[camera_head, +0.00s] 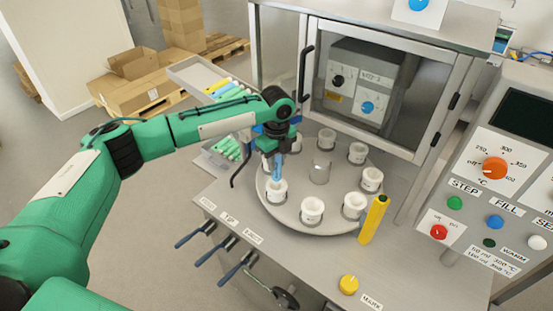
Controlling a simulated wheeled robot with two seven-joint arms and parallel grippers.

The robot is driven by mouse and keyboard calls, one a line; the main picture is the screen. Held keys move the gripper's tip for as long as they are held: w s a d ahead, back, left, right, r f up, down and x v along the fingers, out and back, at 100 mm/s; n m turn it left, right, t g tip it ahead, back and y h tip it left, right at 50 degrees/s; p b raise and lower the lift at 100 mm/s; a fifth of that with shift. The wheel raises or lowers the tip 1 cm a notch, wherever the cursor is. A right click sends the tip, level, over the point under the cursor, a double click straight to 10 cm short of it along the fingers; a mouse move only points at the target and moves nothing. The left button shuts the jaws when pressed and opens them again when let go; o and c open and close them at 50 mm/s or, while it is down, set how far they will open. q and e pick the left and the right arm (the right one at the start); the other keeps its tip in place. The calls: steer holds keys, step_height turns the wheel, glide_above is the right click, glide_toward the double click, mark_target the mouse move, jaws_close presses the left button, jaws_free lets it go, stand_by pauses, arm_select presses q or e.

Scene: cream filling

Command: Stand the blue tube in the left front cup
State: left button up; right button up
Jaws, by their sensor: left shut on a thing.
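My left gripper (277,148) is shut on the upper part of the blue tube (277,171), which points down, close to upright. The tube's lower end is at the mouth of the white left front cup (278,192). I cannot tell how deep it reaches into the cup. The cup stands on the round grey turntable (335,223) with several other white cups, such as the front one (312,211). My right gripper is not in view.
A tray (191,73) with coloured tubes and a bin with green tubes (228,148) lie left. A glass-doored cabinet (378,90) stands behind. Handles (237,268) stick out in front.

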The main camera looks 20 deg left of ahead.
arm_select(q)
steer(key=shift+f, duration=0.1)
stand_by(0.5)
steer(key=shift+f, duration=0.1)
steer(key=shift+f, duration=1.85)
steer(key=o, duration=1)
